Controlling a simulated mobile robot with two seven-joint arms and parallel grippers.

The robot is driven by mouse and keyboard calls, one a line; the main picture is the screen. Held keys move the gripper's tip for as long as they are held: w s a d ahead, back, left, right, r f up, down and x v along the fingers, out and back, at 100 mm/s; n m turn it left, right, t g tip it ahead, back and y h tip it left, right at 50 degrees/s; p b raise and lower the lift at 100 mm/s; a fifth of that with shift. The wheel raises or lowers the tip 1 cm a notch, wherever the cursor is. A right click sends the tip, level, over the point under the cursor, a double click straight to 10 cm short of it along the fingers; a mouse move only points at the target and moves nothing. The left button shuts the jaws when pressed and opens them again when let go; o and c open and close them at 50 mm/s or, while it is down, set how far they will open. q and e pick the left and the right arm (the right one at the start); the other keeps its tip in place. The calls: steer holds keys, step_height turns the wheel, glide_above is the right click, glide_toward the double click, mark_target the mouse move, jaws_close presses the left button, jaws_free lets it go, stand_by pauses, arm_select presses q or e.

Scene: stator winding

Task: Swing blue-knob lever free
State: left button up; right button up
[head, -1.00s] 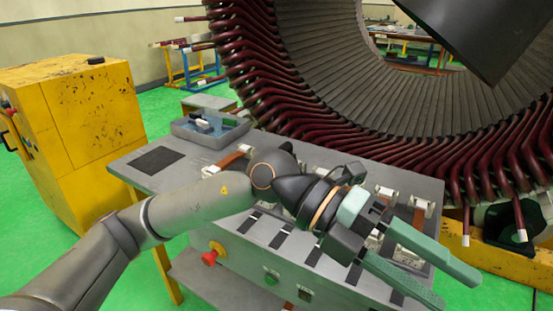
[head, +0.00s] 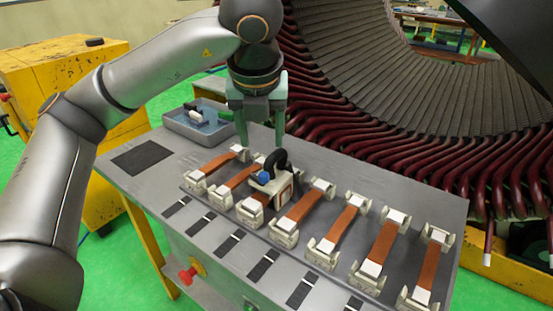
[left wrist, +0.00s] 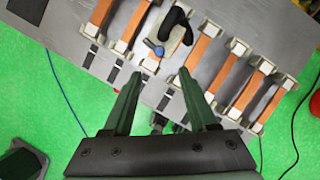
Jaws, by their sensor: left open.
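The blue knob (head: 263,177) sits at the end of a black curved lever (head: 278,160) on a pale clamp block (head: 275,185), among the row of copper bars. My left gripper (head: 262,140) points down just behind and above the lever, with its green fingers apart and empty. In the left wrist view, the blue knob (left wrist: 158,51) and the black lever (left wrist: 176,24) lie beyond and between the open fingertips (left wrist: 160,76). Neither finger visibly touches the knob. My right gripper is not in view.
Copper bars (head: 382,250) in pale holders line the grey bench (head: 145,185). A grey tray with small parts (head: 203,125) sits at its back left. The large stator with dark red coil ends (head: 400,150) stands close behind. A yellow cabinet (head: 60,75) is at left.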

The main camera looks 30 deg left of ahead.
mark_target(264, 175)
arm_select(q)
steer(key=x, duration=1.2)
steer(key=shift+s+a+f+b, duration=0.1)
steer(key=shift+f+b, duration=0.05)
steer(key=shift+b, duration=0.15)
jaws_close()
